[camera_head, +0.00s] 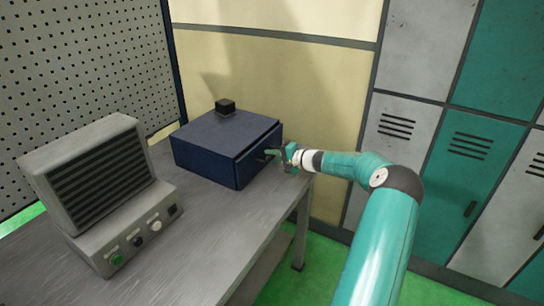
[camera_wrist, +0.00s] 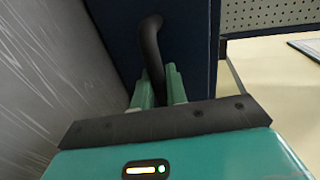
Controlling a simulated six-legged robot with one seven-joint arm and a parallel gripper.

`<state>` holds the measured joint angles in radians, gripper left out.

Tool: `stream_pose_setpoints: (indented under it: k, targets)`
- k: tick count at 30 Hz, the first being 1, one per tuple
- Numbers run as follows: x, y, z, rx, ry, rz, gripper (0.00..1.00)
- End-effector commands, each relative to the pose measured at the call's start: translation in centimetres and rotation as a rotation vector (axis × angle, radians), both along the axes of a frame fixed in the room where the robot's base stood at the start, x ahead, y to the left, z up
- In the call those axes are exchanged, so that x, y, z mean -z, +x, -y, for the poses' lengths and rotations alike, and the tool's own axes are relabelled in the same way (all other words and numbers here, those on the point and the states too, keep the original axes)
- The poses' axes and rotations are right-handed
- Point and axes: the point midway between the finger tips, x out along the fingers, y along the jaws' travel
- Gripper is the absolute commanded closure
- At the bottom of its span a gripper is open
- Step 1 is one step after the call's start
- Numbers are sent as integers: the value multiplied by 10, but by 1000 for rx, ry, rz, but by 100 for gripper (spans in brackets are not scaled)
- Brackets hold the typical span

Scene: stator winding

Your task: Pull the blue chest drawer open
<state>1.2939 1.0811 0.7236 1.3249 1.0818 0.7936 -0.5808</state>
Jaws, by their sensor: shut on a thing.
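The dark blue chest (camera_head: 210,146) stands on the grey table, its drawer front (camera_head: 256,155) facing right toward my arm. In the wrist view the drawer front (camera_wrist: 190,45) fills the upper middle, with a black curved handle (camera_wrist: 151,45) on it. My gripper (camera_head: 275,153) is at the drawer front. In the wrist view its two green fingers (camera_wrist: 158,88) are shut on the handle, one on each side of it. The handle's lower end is hidden between the fingers. The drawer front appears slightly apart from the chest body, with a thin line along its edge.
The grey table (camera_head: 190,235) carries the chest near its far right corner. A grey box with a slatted screen (camera_head: 95,185) and several buttons stands at the left. A small black block (camera_head: 225,106) sits on the chest. Lockers (camera_head: 470,150) stand behind at the right.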

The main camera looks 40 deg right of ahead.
Motion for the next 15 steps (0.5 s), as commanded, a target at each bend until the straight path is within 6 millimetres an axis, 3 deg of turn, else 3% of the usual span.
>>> stream_pose_setpoints:
  k: [8, 15]
  targets:
    - [0, -28, 11, 2, 1, -1, 100]
    - [0, -81, 30, 3, 1, -2, 100]
